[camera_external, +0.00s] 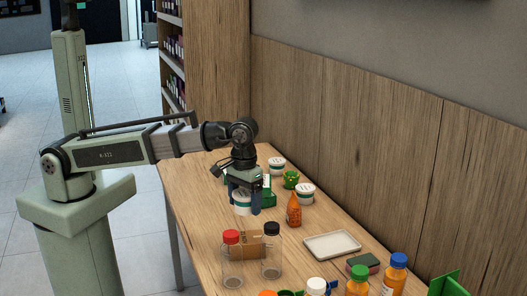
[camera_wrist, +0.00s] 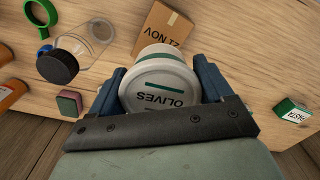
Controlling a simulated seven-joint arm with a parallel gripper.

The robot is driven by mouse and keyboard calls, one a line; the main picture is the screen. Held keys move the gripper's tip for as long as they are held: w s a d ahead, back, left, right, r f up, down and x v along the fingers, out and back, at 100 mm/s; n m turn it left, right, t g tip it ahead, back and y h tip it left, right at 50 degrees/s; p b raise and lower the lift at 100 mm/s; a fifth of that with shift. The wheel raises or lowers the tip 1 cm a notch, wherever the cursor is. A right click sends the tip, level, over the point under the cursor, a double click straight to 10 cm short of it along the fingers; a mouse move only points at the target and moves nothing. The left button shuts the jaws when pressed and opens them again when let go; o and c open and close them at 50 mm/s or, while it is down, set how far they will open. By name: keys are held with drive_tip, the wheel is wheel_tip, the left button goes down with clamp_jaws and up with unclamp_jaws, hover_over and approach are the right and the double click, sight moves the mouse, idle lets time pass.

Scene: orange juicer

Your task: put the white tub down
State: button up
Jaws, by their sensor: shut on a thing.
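The white tub (camera_external: 241,203) has a green band and sits between the fingers of my gripper (camera_external: 243,198), over the far part of the wooden table. In the wrist view the tub (camera_wrist: 160,78) shows the upside-down word OLIVES, and the blue fingers of my gripper (camera_wrist: 160,90) close on its two sides. I cannot tell whether its base touches the table. Two similar white tubs stand beyond it, one at the back (camera_external: 277,165) and one to the right (camera_external: 305,193).
A cardboard box (camera_external: 249,245), a red-capped jar (camera_external: 232,265) and a black-capped jar (camera_external: 271,258) stand nearer the camera. An orange bottle (camera_external: 293,212), a green figure (camera_external: 291,179) and a green box (camera_external: 268,197) are close by. A white tray (camera_external: 332,245) lies right. The table's left far part is clear.

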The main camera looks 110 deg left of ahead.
sight(245, 193)
drive_tip(key=shift+f, duration=4.35)
drive_tip(key=shift+f, duration=0.15)
drive_tip(key=o, duration=1.1)
drive_tip(key=shift+c, duration=0.2)
wheel_tip(245, 193, up, 12)
drive_tip(key=shift+r, duration=0.15)
